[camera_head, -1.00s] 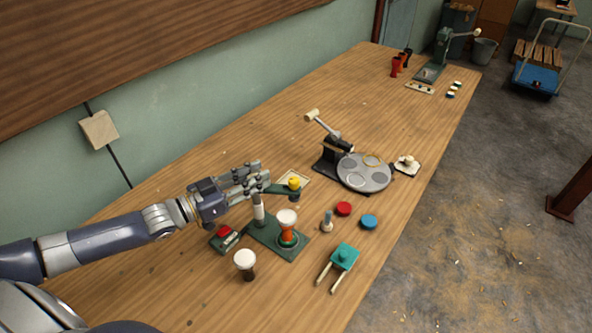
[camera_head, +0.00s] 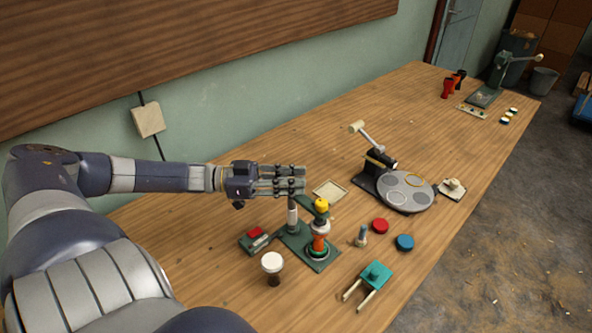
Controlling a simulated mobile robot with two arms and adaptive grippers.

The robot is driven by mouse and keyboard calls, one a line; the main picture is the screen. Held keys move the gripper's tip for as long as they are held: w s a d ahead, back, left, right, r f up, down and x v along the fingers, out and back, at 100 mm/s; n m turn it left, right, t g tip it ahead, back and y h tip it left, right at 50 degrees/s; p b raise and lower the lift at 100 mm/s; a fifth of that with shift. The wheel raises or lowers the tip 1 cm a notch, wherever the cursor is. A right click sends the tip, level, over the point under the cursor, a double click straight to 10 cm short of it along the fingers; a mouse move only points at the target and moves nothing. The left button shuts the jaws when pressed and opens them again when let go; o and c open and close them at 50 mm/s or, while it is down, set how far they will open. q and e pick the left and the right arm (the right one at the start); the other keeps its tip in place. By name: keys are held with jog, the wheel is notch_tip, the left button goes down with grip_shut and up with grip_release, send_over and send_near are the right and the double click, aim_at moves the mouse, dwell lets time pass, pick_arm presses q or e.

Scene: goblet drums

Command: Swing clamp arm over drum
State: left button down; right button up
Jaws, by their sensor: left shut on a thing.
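The red goblet drum (camera_head: 319,243) with a pale head stands upright on the base. The arm's knob end appears right above the drum head; whether it touches is unclear. My left gripper (camera_head: 297,181) is at the top of the post, shut on the clamp arm near its post end; its fingers partly hide the grip. My right gripper is not in view.
A dark drum with a white head (camera_head: 272,264) stands in front of the base. A red-topped block (camera_head: 255,237) lies left. A teal tool (camera_head: 374,275), red disc (camera_head: 380,226) and blue disc (camera_head: 404,242) lie right. A round plate fixture (camera_head: 405,192) stands behind.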

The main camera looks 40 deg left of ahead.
pick_arm(q)
jog(key=shift+a+f, duration=0.1)
jog(key=shift+f, duration=0.1)
jog(key=c, duration=1.5)
grip_release()
jog(key=shift+o, duration=0.9)
jog(key=shift+s+a+r, duration=0.1)
jog(key=shift+s, duration=0.05)
jog(key=v, duration=1.2)
